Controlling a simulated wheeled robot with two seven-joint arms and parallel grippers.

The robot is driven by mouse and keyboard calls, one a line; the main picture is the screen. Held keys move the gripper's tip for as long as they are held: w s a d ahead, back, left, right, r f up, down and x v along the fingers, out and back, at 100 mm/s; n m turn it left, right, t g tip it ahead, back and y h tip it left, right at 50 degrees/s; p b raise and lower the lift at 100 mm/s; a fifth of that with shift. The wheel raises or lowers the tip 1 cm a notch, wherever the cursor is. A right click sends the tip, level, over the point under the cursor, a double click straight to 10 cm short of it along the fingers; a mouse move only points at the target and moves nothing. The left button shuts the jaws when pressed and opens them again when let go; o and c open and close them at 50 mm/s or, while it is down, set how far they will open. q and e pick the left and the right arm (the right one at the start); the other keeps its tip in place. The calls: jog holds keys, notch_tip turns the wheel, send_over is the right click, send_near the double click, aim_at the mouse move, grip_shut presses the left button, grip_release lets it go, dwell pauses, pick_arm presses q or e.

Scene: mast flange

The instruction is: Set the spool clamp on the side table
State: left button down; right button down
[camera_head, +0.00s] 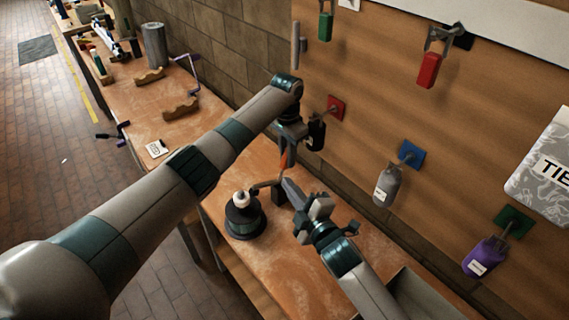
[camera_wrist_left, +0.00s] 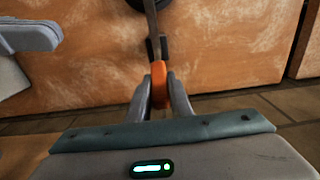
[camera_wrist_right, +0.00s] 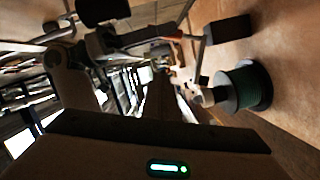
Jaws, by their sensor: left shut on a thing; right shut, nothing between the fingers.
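A dark green and black spool (camera_head: 243,215) with a white knob stands on the brown tabletop (camera_head: 285,262); it also shows in the right wrist view (camera_wrist_right: 243,88). A thin bar and a black block (camera_head: 280,194) are beside it. My left gripper (camera_head: 287,150) points down, shut on an orange handle (camera_wrist_left: 159,84). A metal bar runs from that handle towards the dark round base. I cannot tell whether handle and spool are one piece, the spool clamp. My right gripper (camera_head: 290,188) is shut and empty, close to the block. Which surface is the side table is unclear.
A board with hanging padlocks, one red (camera_head: 428,70) and one purple (camera_head: 484,257), rises at the right. A grey tray (camera_head: 408,288) is at bottom right.

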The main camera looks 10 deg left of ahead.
pick_arm(q)
jog(key=shift+w+r, duration=0.1)
jog(key=shift+r, duration=0.05)
pick_arm(e)
jog(key=w+a+f, duration=0.2)
jog(key=w+a, duration=0.2)
jog(key=w, duration=0.6)
jog(key=shift+w+f, duration=0.15)
jog(key=shift+w, duration=0.2)
dwell(0.5)
